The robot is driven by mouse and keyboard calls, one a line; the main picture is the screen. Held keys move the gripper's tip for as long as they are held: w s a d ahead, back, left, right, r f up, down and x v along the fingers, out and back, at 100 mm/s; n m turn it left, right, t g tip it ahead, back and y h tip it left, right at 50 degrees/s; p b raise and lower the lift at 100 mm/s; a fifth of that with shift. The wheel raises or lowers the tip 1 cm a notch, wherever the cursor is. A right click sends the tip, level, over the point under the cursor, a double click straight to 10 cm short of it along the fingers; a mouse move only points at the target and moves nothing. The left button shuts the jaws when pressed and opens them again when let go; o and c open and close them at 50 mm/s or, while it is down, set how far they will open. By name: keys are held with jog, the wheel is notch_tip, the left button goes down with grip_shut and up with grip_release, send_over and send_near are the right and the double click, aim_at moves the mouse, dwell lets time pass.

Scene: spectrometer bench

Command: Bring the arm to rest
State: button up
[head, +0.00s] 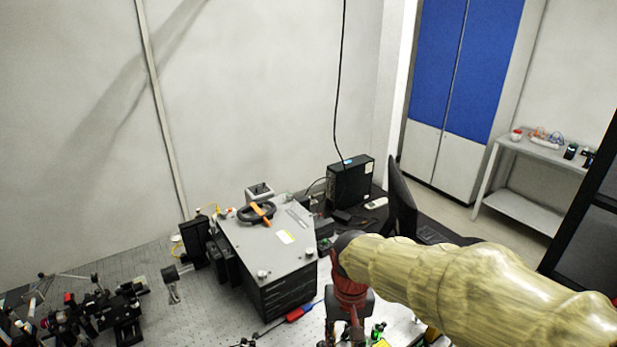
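My arm comes in from the lower right in a pale yellow cover and reaches over the bench. Its end has a dark and red wrist part, with my gripper (345,333) below it pointing down. The fingers are small and partly cut off by the bottom edge of the picture, so their opening cannot be made out. No held object can be made out. The gripper is above the front right of the optical bench (150,262), to the right of the dark spectrometer box (268,245).
Optical mounts (110,310) crowd the lower left. A black computer case (350,183) and a monitor (402,200) stand behind my arm. A red and blue screwdriver-like tool (298,313) lies before the box. A blue-doored cabinet (465,70) and white shelf table (520,205) stand back right.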

jog(key=s+d+m+t+b, duration=0.1)
jog(key=s+d+t+b, duration=0.4)
jog(key=s+d+b, duration=0.6)
jog(key=shift+s+r, duration=0.35)
jog(key=shift+s, duration=0.8)
